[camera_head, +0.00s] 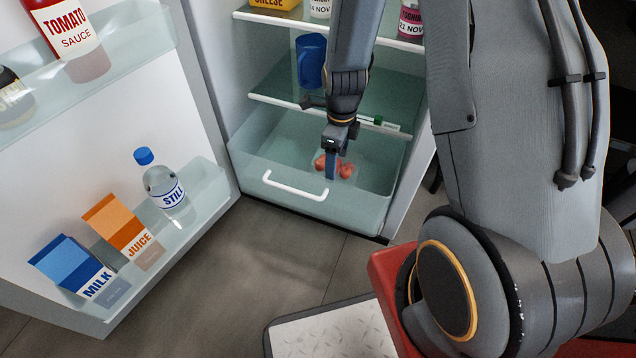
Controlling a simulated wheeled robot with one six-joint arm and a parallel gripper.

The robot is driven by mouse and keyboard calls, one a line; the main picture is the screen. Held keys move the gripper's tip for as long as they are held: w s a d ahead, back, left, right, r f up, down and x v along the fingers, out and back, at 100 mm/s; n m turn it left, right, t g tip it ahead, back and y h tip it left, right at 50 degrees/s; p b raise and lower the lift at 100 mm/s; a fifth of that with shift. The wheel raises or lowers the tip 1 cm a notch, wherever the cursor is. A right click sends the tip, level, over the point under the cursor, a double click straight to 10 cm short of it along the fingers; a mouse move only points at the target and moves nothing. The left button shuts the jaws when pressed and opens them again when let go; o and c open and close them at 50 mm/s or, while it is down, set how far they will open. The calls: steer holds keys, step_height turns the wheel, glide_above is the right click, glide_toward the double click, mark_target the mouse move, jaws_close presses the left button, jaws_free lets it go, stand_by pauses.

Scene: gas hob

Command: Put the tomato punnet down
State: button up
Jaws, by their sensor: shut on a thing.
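The tomato punnet (346,170), a small clear box with red-orange tomatoes, shows at the lower end of my arm. My gripper (333,165) points down over the fridge's bottom drawer (300,213) and is shut on the punnet. The punnet appears inside the drawer's outline, behind its clear front wall. I cannot tell whether its base touches the drawer floor. My gripper hides part of the punnet.
The drawer has a white handle (295,187). A glass shelf (390,95) above holds a blue cup (311,61). The open door at left carries milk (72,268), juice (122,224), a water bottle (163,184) and tomato sauce (66,28).

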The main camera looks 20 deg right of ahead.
step_height(320, 180, down, 11)
steer(key=b, duration=0.5)
steer(key=shift+r, duration=0.1)
steer(key=o, duration=1.2)
steer(key=shift+f, duration=0.2)
steer(key=shift+r, duration=0.1)
step_height(320, 180, up, 12)
steer(key=p, duration=0.6)
steer(key=shift+r, duration=0.1)
